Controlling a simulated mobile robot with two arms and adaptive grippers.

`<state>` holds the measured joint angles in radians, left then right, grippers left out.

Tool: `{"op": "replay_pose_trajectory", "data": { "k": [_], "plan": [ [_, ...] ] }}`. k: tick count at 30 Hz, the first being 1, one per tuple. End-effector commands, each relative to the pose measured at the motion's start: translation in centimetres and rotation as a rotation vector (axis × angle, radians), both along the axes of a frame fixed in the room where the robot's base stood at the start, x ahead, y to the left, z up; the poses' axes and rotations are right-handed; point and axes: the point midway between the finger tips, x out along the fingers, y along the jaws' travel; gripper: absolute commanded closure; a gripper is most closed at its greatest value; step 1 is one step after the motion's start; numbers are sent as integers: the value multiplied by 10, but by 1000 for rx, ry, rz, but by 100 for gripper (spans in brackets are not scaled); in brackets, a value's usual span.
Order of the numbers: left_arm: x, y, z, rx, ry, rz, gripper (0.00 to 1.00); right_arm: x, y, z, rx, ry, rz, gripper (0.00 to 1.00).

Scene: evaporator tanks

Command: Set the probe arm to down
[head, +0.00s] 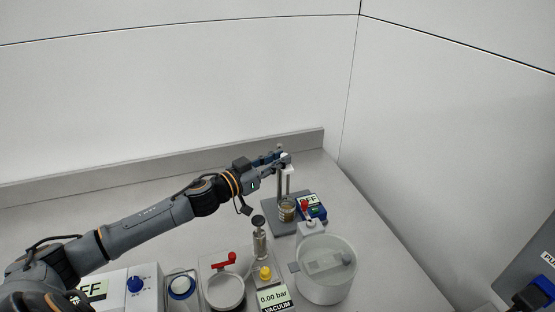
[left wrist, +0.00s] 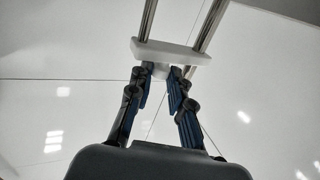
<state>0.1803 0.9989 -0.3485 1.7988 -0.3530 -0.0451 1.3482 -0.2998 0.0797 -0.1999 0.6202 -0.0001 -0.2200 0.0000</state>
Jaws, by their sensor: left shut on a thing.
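The probe arm is a white block (head: 287,169) on two upright metal rods of a stand with a grey base (head: 284,225). It is high on the rods, well above a glass beaker (head: 287,211) with amber contents. My left gripper (head: 281,158) is at the block, shut on the probe arm. In the left wrist view the white block (left wrist: 172,53) spans the two rods, and the fingers of my left gripper (left wrist: 161,79) close on a part just below it. The exact contact is partly hidden. My right gripper is not in view.
A blue box with an OFF display (head: 313,207) stands right of the beaker. In front are a round white tank (head: 326,280), a metal cylinder (head: 260,245), a red-handled vessel (head: 226,285) and a vacuum gauge (head: 272,297). The bench behind my left arm is clear up to the wall.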

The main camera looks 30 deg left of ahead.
Motion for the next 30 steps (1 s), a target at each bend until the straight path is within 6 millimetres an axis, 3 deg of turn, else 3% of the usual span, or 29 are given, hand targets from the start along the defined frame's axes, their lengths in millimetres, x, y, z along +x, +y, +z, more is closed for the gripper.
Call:
{"op": "replay_pose_trajectory", "data": {
  "k": [3, 12, 24, 25, 27, 30],
  "plan": [
    [0, 0, -8, -2, 2, 1, 100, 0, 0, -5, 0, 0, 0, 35],
    [0, 0, -68, -4, 1, 0, 100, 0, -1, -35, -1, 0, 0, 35],
    [0, 0, -73, 0, -1, 0, 100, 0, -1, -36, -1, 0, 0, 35],
    [0, 0, -73, 0, -1, 0, 75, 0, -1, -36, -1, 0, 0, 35],
    [0, 0, -73, 0, -1, 0, 60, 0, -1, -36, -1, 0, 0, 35],
    [0, 0, -72, 0, -1, 0, 58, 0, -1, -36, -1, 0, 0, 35]
  ]
}}
